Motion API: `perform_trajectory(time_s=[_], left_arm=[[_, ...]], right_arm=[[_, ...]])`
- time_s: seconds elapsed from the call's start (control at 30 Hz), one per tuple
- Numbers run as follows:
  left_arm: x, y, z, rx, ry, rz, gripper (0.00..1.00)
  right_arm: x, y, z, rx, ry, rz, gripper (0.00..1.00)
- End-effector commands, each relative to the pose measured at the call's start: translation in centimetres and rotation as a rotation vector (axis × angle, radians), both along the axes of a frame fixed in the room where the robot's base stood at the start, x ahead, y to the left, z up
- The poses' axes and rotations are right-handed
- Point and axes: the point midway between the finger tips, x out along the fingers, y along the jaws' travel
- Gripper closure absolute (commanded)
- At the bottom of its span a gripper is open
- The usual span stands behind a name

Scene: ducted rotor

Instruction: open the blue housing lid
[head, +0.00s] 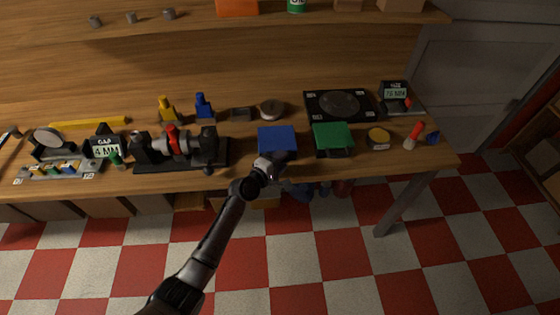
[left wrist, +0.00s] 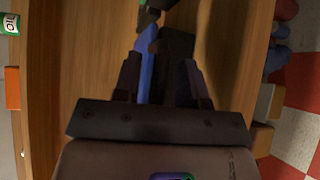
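The blue housing lid (head: 277,138) shows as a flat blue panel near the front edge of the bench, with a dark body partly hidden at its front. My left gripper (head: 276,162) is at the lid's front side. In the left wrist view the lid shows as a narrow blue strip (left wrist: 147,52), with a dark block (left wrist: 177,48) beside it. The fingers of my left gripper (left wrist: 160,78) are apart, with the blue strip and dark block between or just beyond them. I cannot tell whether they touch. My right gripper is out of view.
A green-topped box (head: 332,136) stands close right of the blue lid. A round grey part (head: 271,109) lies behind it, and a black clamp fixture (head: 180,150) stands to the left. A black plate (head: 339,104) lies at the back right. The bench (head: 238,168) ends just in front.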

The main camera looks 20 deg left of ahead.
Motion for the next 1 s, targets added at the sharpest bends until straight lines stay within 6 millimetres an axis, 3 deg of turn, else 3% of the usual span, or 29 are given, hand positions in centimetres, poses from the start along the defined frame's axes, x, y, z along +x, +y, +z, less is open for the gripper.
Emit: perform_trajectory(time_s=[0.1, 0.5, 1.0], left_arm=[[-0.01, -0.01, 0.01, 0.000, 0.000, 0.000, 0.64], [-0.03, 0.00, 0.00, 0.000, 0.000, 0.000, 1.00], [-0.19, 0.41, 0.44, -0.002, 0.010, 0.006, 1.00]], right_arm=[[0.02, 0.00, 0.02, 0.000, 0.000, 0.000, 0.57], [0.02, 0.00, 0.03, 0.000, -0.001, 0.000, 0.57], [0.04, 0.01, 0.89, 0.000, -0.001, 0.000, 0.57]])
